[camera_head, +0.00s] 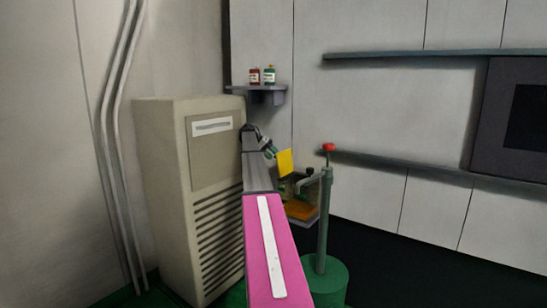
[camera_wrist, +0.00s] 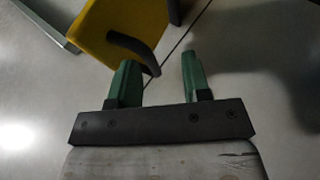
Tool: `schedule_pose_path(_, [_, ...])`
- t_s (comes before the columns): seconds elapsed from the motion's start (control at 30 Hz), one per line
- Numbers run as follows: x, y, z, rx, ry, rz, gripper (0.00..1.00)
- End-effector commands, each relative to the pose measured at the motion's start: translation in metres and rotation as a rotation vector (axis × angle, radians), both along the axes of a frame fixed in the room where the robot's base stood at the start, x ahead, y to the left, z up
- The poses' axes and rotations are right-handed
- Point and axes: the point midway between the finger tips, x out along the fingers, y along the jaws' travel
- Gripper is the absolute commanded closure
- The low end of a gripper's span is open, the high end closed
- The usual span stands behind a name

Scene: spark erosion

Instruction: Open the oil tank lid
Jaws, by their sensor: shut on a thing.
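The oil tank lid (camera_head: 285,162) is a yellow plate, standing steeply raised above the tank in the head view. The open tank (camera_head: 300,210) shows orange inside, below the lid. In the wrist view the yellow lid (camera_wrist: 110,20) fills the upper left, with a dark bent handle (camera_wrist: 130,45) on it. In the head view my gripper (camera_head: 270,150) is small, just left of the lid. My arm hides part of the tank.
A beige cabinet (camera_head: 160,180) stands close left of my arm. A green post with a red knob (camera_head: 329,147) stands right of the tank. A small shelf (camera_head: 257,90) with two bottles hangs on the wall behind. Dark floor on the right is clear.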

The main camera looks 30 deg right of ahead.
Motion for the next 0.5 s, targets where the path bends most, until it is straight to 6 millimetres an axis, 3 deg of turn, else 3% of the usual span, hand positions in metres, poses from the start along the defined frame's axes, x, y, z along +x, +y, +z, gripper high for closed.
schedule_pose_path(0.03, [0.001,0.017,0.004,0.016,0.003,-0.007,0.62])
schedule_pose_path(0.3, [0.023,0.034,0.033,0.005,0.001,0.002,0.62])
schedule_pose_path(0.5, [0.026,0.037,0.039,0.003,0.002,0.002,0.62])
